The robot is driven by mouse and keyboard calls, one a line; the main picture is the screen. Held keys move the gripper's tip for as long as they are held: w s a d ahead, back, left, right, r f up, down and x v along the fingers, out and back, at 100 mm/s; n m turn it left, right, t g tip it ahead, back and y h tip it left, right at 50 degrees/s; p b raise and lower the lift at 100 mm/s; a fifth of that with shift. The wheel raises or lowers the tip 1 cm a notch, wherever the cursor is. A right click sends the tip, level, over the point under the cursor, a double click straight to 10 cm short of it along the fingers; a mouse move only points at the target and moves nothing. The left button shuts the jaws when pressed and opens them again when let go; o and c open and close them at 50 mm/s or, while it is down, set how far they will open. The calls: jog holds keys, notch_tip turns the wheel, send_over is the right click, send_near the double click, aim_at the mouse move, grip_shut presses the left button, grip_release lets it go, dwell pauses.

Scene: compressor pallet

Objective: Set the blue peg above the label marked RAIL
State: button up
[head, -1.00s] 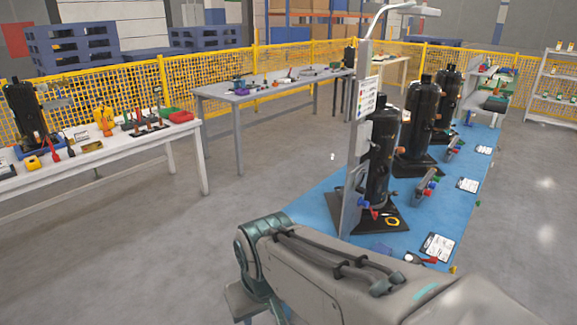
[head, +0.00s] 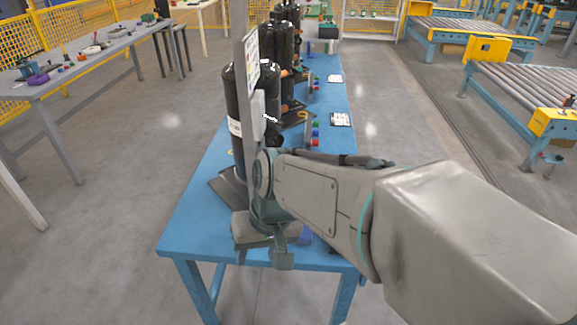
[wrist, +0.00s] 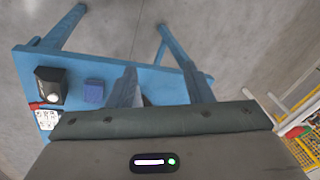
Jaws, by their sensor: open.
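I cannot tell whether this is the task's peg. The nearest rack is hidden behind my arm. No label reading RAIL is legible in either view. My gripper (head: 266,252) hangs over the near end of the blue table (head: 190,225), left of my forearm. In the wrist view my gripper (wrist: 162,90) is open, with nothing seen between its fingers.
A blue block (wrist: 93,92) and a black box (wrist: 50,85) lie on the table in the wrist view. A grey post (head: 246,80) rises close by my wrist. Black compressors (head: 235,110) line the table. Printed sheets (head: 340,119) lie at its right.

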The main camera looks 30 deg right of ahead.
jog(key=w+d+f+m+t+y+b, duration=0.1)
jog(key=w+d+f+m+t+b, duration=0.1)
jog(key=w+d+m+t, duration=0.55)
jog(key=w+d+f+m+t+y+b, duration=0.1)
jog(key=w+d+f+m+t+b, duration=0.2)
jog(key=d+m, duration=0.85)
jog(key=w+a+f+p, duration=0.1)
jog(key=w+f, duration=0.1)
jog(key=w, duration=0.4)
jog(key=w+a+f+n, duration=0.1)
jog(key=w+f, duration=0.2)
jog(key=w, duration=0.4)
jog(key=shift+a+f+p, duration=0.2)
jog(key=shift+a+p, duration=0.2)
grip_shut()
